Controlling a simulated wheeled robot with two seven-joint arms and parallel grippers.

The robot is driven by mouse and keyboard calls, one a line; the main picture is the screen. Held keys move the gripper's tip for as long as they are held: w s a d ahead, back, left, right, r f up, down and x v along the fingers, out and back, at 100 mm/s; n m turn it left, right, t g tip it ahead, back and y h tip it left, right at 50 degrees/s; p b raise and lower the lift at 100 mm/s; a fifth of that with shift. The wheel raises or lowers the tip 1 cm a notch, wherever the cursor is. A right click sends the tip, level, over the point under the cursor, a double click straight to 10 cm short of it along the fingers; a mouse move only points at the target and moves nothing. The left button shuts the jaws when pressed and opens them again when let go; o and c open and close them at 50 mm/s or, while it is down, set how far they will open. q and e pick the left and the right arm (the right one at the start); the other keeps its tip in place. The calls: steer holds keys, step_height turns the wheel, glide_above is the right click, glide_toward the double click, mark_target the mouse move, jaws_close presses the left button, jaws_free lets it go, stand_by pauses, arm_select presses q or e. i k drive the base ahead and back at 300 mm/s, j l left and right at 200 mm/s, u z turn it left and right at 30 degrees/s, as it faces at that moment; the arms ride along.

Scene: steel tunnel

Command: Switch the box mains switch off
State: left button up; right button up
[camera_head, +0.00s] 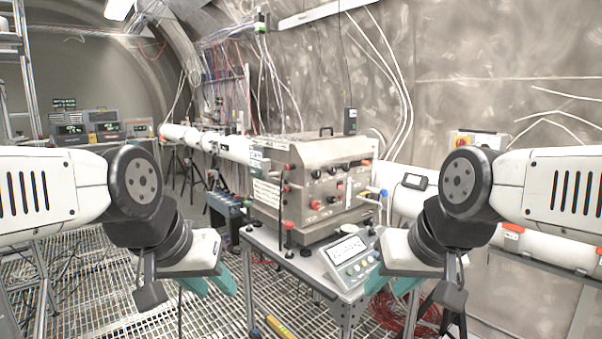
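A steel box (313,176) with several red and black knobs on its front stands on a grey table (300,262) in the middle. Which of its small controls is the mains switch, and its position, is too small to tell. A box with a red knob on yellow (462,142) is on the wall at the right. My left gripper (210,285) is at the lower left, in front of and left of the table, its teal fingers apart and empty. My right gripper (392,284) is at the lower right, by the table's right edge, also with teal fingers apart and empty.
A grey meter with a display (351,258) lies on the table's front right corner. A red-topped post (289,238) stands at the box's front left. Blue-black units (226,212) stand left of the table. Red cable (405,313) lies coiled on the floor below right. Metal grating covers the floor.

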mark_target(315, 205)
steer(key=i+j, duration=0.25)
steer(key=i, duration=0.2)
steer(key=i+j+u, duration=0.1)
steer(key=i+j, duration=0.15)
steer(key=i, duration=0.25)
